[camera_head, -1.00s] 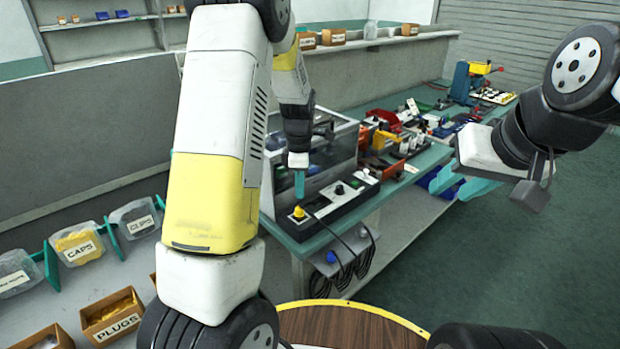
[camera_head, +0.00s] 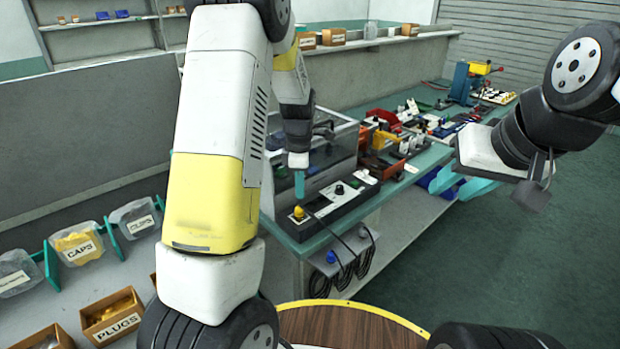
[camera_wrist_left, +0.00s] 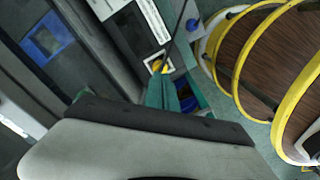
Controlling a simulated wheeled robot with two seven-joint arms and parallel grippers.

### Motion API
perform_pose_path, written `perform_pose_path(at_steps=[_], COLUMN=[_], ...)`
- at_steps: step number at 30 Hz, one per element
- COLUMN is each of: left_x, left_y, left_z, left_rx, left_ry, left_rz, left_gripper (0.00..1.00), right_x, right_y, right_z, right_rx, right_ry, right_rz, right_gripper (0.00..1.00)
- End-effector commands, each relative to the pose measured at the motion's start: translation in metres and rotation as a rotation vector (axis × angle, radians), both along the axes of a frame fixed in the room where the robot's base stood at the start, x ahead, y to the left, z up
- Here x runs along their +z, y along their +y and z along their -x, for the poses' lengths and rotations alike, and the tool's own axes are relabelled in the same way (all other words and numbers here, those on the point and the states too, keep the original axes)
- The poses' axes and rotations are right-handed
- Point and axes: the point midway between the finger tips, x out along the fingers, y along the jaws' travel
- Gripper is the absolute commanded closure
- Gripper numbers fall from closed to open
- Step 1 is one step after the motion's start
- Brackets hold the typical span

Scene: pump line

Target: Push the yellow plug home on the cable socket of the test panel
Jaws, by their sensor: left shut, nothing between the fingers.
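The yellow plug (camera_head: 298,212) stands at the near left end of the dark test panel (camera_head: 345,200), with a black cable beside it. It also shows in the left wrist view (camera_wrist_left: 157,66), just beyond my fingertips. My left gripper (camera_head: 299,184) points down above the plug, shut and empty; its teal fingers also show in the left wrist view (camera_wrist_left: 163,92). A small gap seems to lie between fingertips and plug in the head view. The socket under the plug is hidden, and I cannot tell how deep the plug sits. My right gripper (camera_head: 455,184) is open and empty, off to the right.
A clear-walled box (camera_head: 335,145) stands behind the panel. Black cables (camera_head: 345,275) hang below the bench edge. Several tools and fixtures fill the bench (camera_head: 410,170) further back. A bin labelled PLUGS (camera_head: 112,317) stands at the lower left. The floor at right is clear.

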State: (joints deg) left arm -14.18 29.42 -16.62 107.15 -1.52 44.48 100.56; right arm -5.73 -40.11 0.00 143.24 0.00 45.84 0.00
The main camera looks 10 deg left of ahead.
Motion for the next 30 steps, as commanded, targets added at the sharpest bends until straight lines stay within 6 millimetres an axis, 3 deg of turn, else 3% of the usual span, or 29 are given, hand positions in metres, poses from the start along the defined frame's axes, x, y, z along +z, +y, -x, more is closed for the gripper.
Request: perform_pose_path(at_steps=[30], left_x=[-0.019], left_y=[0.000], left_z=[0.000], left_rx=[0.001], left_ry=[0.001], left_rz=[0.000], left_gripper=[1.00], right_x=[0.000], right_y=[0.000], right_z=[0.000], right_rx=[0.000], right_ry=[0.000], right_rz=[0.000], right_gripper=[0.64])
